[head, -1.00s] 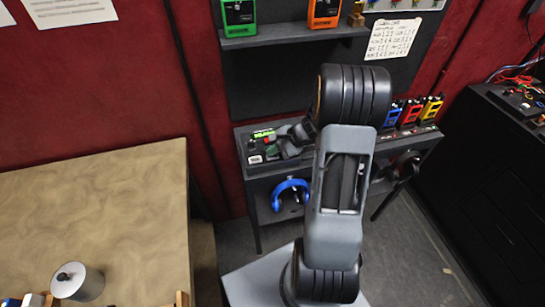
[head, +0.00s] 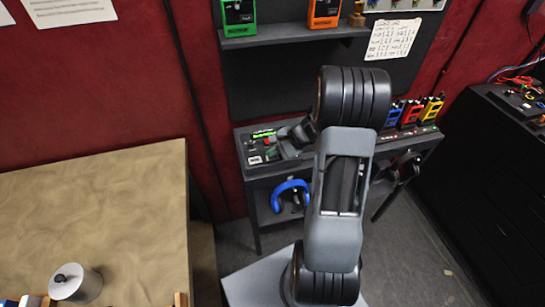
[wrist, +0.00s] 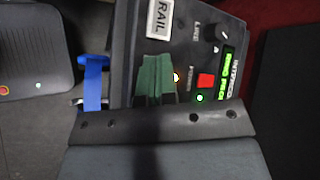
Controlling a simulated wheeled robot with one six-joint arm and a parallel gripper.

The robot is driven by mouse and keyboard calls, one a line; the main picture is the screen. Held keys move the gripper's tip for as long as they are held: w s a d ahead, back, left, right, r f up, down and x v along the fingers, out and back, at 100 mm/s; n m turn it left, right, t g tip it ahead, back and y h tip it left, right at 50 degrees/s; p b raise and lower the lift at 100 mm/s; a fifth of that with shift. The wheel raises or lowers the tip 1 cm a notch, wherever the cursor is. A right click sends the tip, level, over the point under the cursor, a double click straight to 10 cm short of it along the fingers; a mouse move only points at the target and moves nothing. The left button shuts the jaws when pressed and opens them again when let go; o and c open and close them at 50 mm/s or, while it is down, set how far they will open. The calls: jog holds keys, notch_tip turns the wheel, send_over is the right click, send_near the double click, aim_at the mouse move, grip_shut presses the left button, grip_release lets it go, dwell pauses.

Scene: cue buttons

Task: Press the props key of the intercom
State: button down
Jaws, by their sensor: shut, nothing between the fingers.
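The intercom (head: 283,161) is a dark panel on the narrow shelf table against the red wall. In the wrist view its panel (wrist: 203,50) shows a white key marked RAIL (wrist: 159,18), a dark knob (wrist: 212,32), a red button (wrist: 205,80) by a lit green light, and a lit green display (wrist: 229,68). I cannot make out a key marked props. My gripper (wrist: 155,78) is shut and empty, its greenish fingertips over the panel below the RAIL key. They hide part of the panel. I cannot tell whether they touch it. My arm hides much of the gripper in the head view.
Blue headphones (head: 291,190) hang below the intercom. Blue, red and yellow boxes (head: 411,114) stand on the table's right part. A shelf (head: 290,34) with green and orange boxes is above. A tan table (head: 100,200) is at left, a black cabinet (head: 500,170) at right.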

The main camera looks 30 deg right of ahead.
aim_at(273, 158)
dwell(0.4)
jog(key=shift+r+p, duration=0.5)
jog(key=shift+r, duration=0.2)
jog(key=shift+r+p, duration=1.75)
jog(key=shift+r, duration=0.8)
